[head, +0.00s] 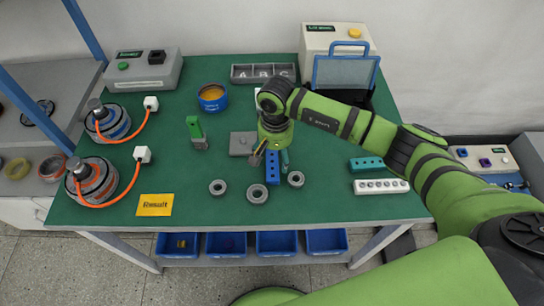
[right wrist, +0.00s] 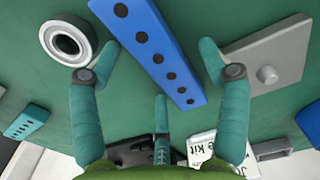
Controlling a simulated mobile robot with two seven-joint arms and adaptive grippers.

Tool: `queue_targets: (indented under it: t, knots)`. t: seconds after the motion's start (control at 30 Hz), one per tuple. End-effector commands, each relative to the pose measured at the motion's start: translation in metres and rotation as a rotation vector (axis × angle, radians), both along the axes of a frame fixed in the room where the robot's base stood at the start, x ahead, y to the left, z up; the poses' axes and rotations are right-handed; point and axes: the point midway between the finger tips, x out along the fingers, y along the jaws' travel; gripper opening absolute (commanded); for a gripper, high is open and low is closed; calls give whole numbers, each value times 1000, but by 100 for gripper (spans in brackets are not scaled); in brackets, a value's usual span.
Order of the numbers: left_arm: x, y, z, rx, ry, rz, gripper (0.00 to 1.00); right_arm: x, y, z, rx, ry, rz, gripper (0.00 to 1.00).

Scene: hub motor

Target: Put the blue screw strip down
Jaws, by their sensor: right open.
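The blue screw strip (head: 272,174) lies on the green table top, below my right gripper (head: 270,158). In the right wrist view the strip (right wrist: 160,55) shows as a long blue bar with a row of dark holes. My right gripper (right wrist: 155,78) is open, its fingers spread to either side of the strip and apart from it. In the head view the gripper hides the strip's far end. My left gripper is in neither view.
Grey rings (head: 257,194) lie near the strip, and a grey plate with a peg (head: 242,143) is beside it. A teal strip (head: 367,164) and a white strip (head: 381,186) lie to the right. Two motors with orange cables (head: 92,180) stand left.

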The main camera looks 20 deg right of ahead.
Motion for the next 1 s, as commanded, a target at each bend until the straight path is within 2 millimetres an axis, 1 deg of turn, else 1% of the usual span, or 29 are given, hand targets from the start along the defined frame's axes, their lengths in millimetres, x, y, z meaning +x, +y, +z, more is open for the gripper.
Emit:
queue_targets:
  t: [0.1,0.17,0.2,0.27,0.43,0.47,0.67,0.77,0.87,0.97,1.0]
  knots:
    - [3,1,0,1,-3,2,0,0,0,0,1,0,0,76]
    - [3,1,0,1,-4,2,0,0,0,0,1,0,0,52]
    - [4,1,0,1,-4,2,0,0,0,0,1,0,0,36]
    - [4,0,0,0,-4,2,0,0,0,0,1,0,0,14]
    - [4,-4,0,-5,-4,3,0,0,0,1,1,0,0,13]
    - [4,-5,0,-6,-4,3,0,0,0,1,1,0,0,7]
    - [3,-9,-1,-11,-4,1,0,0,0,1,1,0,0,7]
    - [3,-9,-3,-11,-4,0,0,1,0,5,2,-3,1,7]
    - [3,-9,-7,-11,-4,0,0,1,0,12,1,-3,0,7]
    - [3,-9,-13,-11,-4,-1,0,2,0,26,1,-7,1,7]
    - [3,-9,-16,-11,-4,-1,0,2,0,34,2,-8,1,7]
